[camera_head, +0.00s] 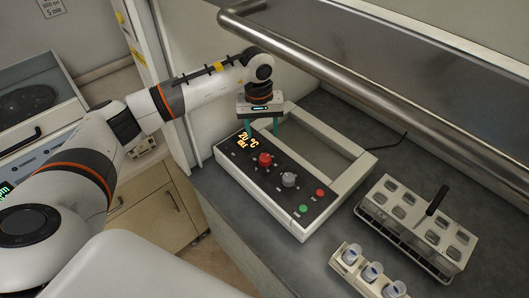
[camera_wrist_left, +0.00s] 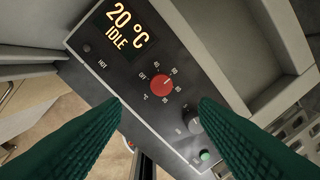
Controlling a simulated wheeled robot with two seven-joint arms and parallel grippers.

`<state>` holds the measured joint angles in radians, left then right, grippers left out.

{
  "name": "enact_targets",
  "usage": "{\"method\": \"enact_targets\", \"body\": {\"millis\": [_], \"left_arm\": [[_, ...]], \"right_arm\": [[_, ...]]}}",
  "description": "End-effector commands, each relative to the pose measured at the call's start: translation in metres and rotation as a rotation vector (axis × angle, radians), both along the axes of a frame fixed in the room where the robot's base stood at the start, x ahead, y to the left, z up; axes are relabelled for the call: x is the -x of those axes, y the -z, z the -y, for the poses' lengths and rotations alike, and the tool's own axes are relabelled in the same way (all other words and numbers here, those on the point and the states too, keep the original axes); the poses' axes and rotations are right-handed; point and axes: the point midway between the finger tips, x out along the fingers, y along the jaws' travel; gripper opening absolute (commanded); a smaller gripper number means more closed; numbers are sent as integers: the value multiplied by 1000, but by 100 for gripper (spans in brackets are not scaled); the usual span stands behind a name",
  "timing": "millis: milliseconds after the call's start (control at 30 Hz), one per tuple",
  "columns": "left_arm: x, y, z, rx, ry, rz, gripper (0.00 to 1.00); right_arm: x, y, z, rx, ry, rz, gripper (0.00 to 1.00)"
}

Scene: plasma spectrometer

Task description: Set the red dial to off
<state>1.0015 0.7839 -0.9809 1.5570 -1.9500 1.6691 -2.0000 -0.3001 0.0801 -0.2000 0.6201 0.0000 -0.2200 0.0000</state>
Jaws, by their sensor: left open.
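The red dial (camera_head: 265,159) sits on the black panel of a white bench device (camera_head: 300,225). In the left wrist view the red dial (camera_wrist_left: 161,85) is seen from above, with an OFF label to its upper left and numbers around it. I cannot clearly tell where its pointer stands. The display (camera_wrist_left: 128,25) reads 20 °C and IDLE. My left gripper (camera_head: 262,129) is open above the panel, just behind the dial in the head view. In the wrist view its green fingers (camera_wrist_left: 161,101) lie either side of the dial, apart from it and empty. My right gripper is not in view.
A grey knob (camera_head: 289,180), a green button (camera_head: 303,209) and a red button (camera_head: 320,193) share the panel. A rack (camera_head: 415,225) with a black handle and a holder of capped vials (camera_head: 370,272) stand to the right. A metal rail (camera_head: 370,82) crosses above the bench.

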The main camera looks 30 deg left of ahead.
Motion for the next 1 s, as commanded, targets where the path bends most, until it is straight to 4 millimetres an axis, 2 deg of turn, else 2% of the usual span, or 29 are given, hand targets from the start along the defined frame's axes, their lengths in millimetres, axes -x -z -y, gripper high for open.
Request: {"method": "enact_targets", "body": {"millis": [200,500,700,967,1000], "left_arm": [[1,39,4,4,-1,-8,55],[-1,91,7,6,-1,-5,55],[-2,106,7,5,-1,-2,55],[-2,107,7,6,0,0,55],[-2,107,7,6,0,0,50]], "right_arm": [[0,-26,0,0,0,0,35],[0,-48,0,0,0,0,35],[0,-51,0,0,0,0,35],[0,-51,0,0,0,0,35],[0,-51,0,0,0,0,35]]}}
